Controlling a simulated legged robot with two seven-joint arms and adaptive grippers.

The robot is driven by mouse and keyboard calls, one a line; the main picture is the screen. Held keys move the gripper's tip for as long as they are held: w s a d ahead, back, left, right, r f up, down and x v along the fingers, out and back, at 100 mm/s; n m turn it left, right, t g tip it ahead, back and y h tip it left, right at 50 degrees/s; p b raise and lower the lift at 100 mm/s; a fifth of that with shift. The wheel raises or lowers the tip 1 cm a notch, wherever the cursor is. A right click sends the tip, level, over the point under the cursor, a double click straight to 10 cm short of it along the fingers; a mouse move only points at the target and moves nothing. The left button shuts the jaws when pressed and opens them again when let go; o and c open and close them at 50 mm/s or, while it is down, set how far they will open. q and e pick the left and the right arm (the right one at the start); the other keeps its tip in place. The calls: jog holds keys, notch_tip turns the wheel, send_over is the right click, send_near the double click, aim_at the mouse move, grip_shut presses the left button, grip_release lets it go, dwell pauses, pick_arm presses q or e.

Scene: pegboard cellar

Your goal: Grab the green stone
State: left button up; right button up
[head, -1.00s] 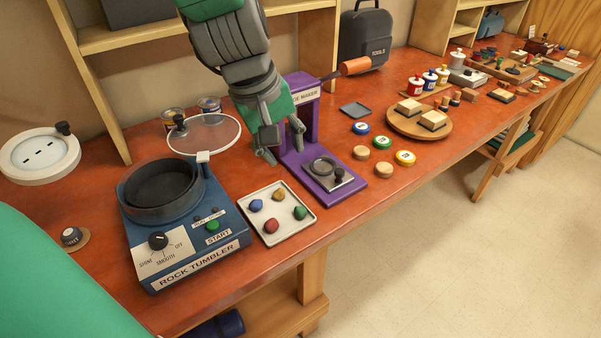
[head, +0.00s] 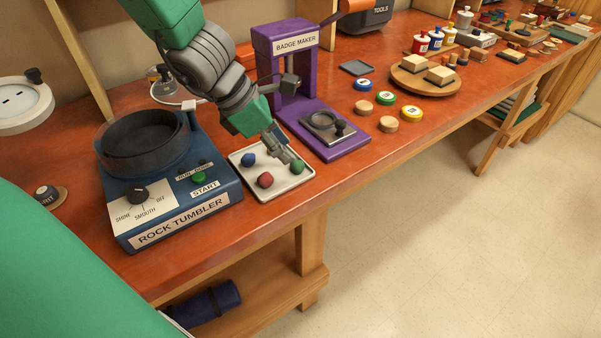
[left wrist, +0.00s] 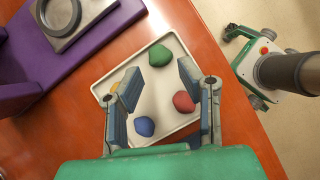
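The green stone (head: 297,167) lies in the right corner of a square white tray (head: 240,155) on the orange-red bench. In the left wrist view, the green stone (left wrist: 160,55) shows just beyond the fingertips, between their lines. My left gripper (head: 284,152) is over the tray, close to the green stone. In the left wrist view my left gripper (left wrist: 160,78) is open, with nothing held. The red stone (left wrist: 183,101) and blue stone (left wrist: 144,126) show between the fingers. The yellow stone (left wrist: 114,88) is partly hidden by the left finger. My right gripper is not in view.
The blue rock tumbler (head: 175,205) stands left of the tray. The purple badge maker (head: 340,148) stands close behind and right of it. Round badge parts (head: 388,123) and a wooden turntable (head: 425,88) are farther right. The bench's front edge is near the tray.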

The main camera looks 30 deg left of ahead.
aim_at(293, 162)
pick_arm(q)
jog(key=shift+f, duration=0.35)
jog(key=f+b, duration=0.1)
jog(key=w+f+b, duration=0.1)
jog(key=f+b, duration=0.1)
jog(key=shift+d+f, duration=0.15)
jog(key=shift+f, duration=0.15)
jog(key=shift+w+d+f, duration=0.2)
jog(key=shift+w+f, duration=0.05)
jog(key=shift+w+d, duration=0.1)
jog(key=shift+d, duration=0.15)
jog(key=shift+d+r, duration=0.15)
jog(key=shift+d, duration=0.15)
jog(key=c, duration=0.6)
jog(key=shift+a, duration=0.35)
jog(key=shift+c, duration=0.6)
